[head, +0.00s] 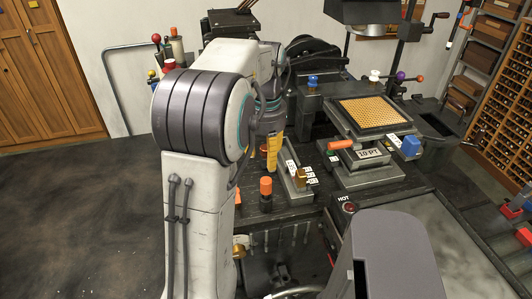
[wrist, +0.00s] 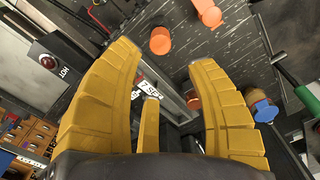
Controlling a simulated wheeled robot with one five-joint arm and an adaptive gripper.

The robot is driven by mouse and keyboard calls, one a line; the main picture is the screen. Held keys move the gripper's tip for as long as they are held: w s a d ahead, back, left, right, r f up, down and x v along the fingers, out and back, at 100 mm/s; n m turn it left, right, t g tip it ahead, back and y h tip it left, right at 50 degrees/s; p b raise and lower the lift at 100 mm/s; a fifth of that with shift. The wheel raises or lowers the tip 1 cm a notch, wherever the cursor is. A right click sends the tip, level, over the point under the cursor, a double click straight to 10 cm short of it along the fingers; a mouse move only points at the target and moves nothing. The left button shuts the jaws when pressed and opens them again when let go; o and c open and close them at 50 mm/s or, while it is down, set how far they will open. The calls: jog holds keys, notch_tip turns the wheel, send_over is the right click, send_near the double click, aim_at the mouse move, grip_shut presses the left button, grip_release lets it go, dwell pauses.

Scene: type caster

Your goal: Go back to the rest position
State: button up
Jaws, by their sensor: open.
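My gripper (head: 273,150) has yellow fingers and hangs over the dark bench in the head view, partly hidden behind my large grey-white arm. In the wrist view my gripper (wrist: 163,57) has its fingers spread wide apart, with nothing held between them. Beyond the fingertips is an orange knob (wrist: 160,40) on the dark bench top. A narrow tray (head: 295,186) with small white lettered pieces lies just right of the gripper in the head view.
A caster with a "10 PT" block (head: 369,153) and an orange handle stands to the right. A red button (head: 349,207) marked HOT is at the front. An orange-capped post (head: 265,188) stands below the gripper. The floor (head: 90,220) at left is clear.

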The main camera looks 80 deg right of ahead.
dwell(0.7)
jog(key=shift+d, duration=0.25)
jog(key=shift+d+h, duration=0.4)
jog(key=shift+d, duration=0.1)
jog(key=f, duration=0.1)
jog(key=a+f, duration=0.1)
jog(key=f, duration=0.1)
jog(key=shift+a+f, duration=0.15)
jog(key=w+a+f+n, duration=0.1)
jog(key=w+a+n, duration=0.2)
jog(key=w+a, duration=0.4)
jog(key=w+a+f+n, duration=0.15)
jog(key=w+a, duration=0.35)
jog(key=a, duration=0.5)
jog(key=w+a+r+n+t, duration=0.1)
jog(key=w+a+n, duration=0.2)
jog(key=a, duration=0.4)
jog(key=w+a+r+n+t, duration=0.1)
jog(key=w+a+r+n, duration=0.1)
jog(key=a+n, duration=0.4)
jog(key=w+a+r+n+t+y, duration=0.1)
jog(key=w+a+n, duration=0.3)
jog(key=a, duration=0.5)
jog(key=shift+a+r+n+t, duration=0.2)
jog(key=shift+r+n+t, duration=0.15)
jog(key=shift+n+t, duration=0.15)
